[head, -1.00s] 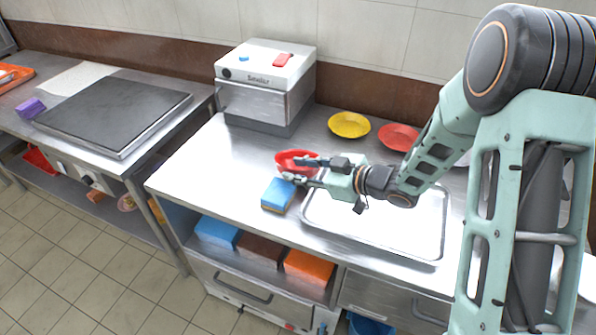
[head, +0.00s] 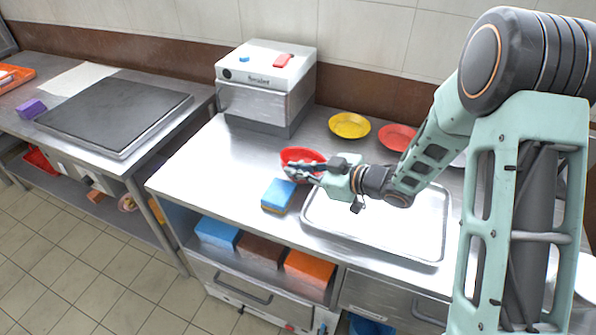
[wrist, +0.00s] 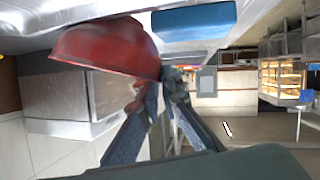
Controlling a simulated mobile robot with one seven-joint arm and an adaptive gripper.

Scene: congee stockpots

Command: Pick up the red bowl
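The red bowl (head: 303,153) is over the middle of the steel counter, just behind the blue and yellow sponge. My gripper (head: 291,171) is at the bowl's near side, its fingers closed together on the rim. In the wrist view, where the scene looks upside down, the red bowl (wrist: 105,48) fills the upper left. The fingers of my gripper (wrist: 163,82) meet at the bowl's edge there. Whether the bowl's base is clear of the counter is hard to tell.
The sponge (head: 278,195) lies close in front of the bowl. A metal tray (head: 415,228) lies to the right under my arm. Yellow (head: 349,125) and red (head: 397,137) plates are behind. A boxy appliance (head: 266,85) stands at back left. The counter's left part is clear.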

